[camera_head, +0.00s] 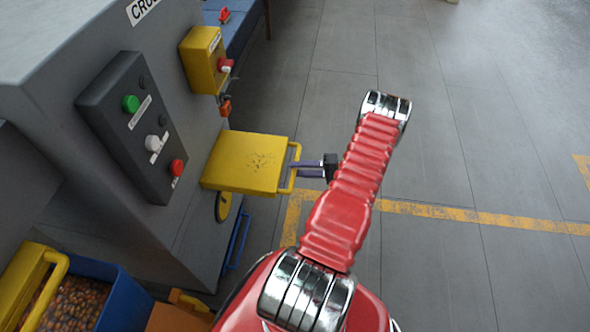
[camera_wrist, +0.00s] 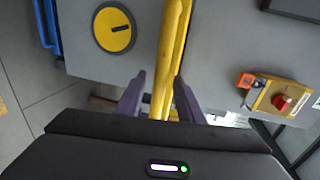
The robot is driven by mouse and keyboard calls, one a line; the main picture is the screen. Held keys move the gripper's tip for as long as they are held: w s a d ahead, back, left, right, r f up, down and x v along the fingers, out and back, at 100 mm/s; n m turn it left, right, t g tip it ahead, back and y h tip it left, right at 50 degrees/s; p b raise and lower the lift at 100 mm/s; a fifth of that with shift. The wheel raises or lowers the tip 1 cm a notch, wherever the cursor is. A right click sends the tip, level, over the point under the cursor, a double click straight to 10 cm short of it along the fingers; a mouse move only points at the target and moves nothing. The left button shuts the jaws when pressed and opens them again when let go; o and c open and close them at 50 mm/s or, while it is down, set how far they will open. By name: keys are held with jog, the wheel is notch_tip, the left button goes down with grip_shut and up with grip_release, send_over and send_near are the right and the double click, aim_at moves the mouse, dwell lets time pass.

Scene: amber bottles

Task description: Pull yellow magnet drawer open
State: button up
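The yellow magnet drawer (camera_head: 240,163) sticks out from the side of the grey machine, with small dark specks on its top. Its yellow bar handle (camera_head: 294,168) is on the end away from the machine. My gripper (camera_head: 303,171) is at this handle, its fingers pointing toward the drawer. In the wrist view the two purple-grey fingers of my gripper (camera_wrist: 160,95) stand apart, one on each side of the yellow handle (camera_wrist: 174,50). A gap shows beside the bar, and no firm grip on it is visible.
A black button panel (camera_head: 132,127) and a yellow box with a red switch (camera_head: 203,60) are on the machine. A blue bin of orange-brown pieces (camera_head: 122,300) stands at lower left. Grey floor (camera_head: 470,120) to the right is clear, with a yellow line (camera_head: 450,212).

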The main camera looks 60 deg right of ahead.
jog(key=v, duration=1.1)
jog(key=shift+s, duration=0.4)
jog(key=shift+d, duration=0.15)
jog(key=shift+s, duration=0.15)
